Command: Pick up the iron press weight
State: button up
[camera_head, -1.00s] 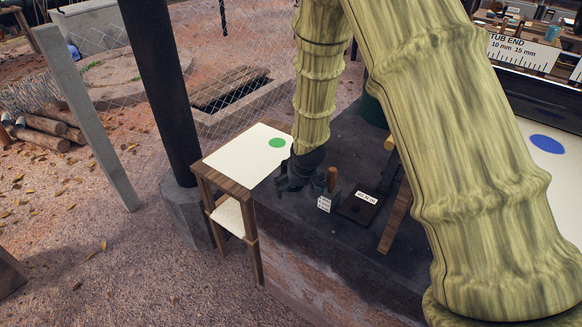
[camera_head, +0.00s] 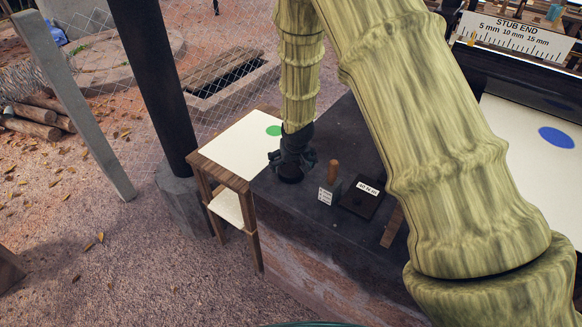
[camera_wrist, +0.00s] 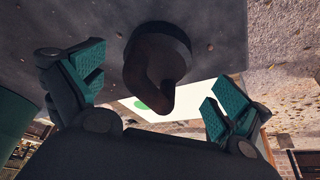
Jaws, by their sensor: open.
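The iron press weight (camera_wrist: 175,42) is a dark, round, rusty-brown body with a thick looped handle, seen in the wrist view on the dark grey bench top. My gripper (camera_head: 290,163) is open just above it. In the wrist view, its teal-padded fingers stand on either side of the handle, with gaps visible between pads and iron. In the head view my arm and gripper hide most of the weight; only a dark lower part shows beneath the fingers.
A wooden stand with a white top (camera_head: 237,150) and green spot (camera_head: 274,130) adjoins the bench (camera_head: 330,240). Right of my gripper are a wooden-handled tool (camera_head: 333,171), a small printed card (camera_head: 325,196) and a dark labelled plate (camera_head: 361,204). A blue-spotted white surface (camera_head: 515,140) lies far right.

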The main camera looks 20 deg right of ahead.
aim_at(292, 167)
jog(key=shift+f, duration=0.1)
jog(key=shift+p+x, duration=0.9)
jog(key=shift+x, duration=0.4)
jog(key=shift+p+x, duration=0.35)
jog(key=shift+x, duration=0.95)
jog(key=shift+w+d, duration=0.1)
jog(key=shift+d, duration=0.05)
jog(key=c, duration=1.9)
jog(key=shift+w, duration=0.1)
jog(key=shift+c, duration=0.2)
jog(key=shift+r, duration=0.3)
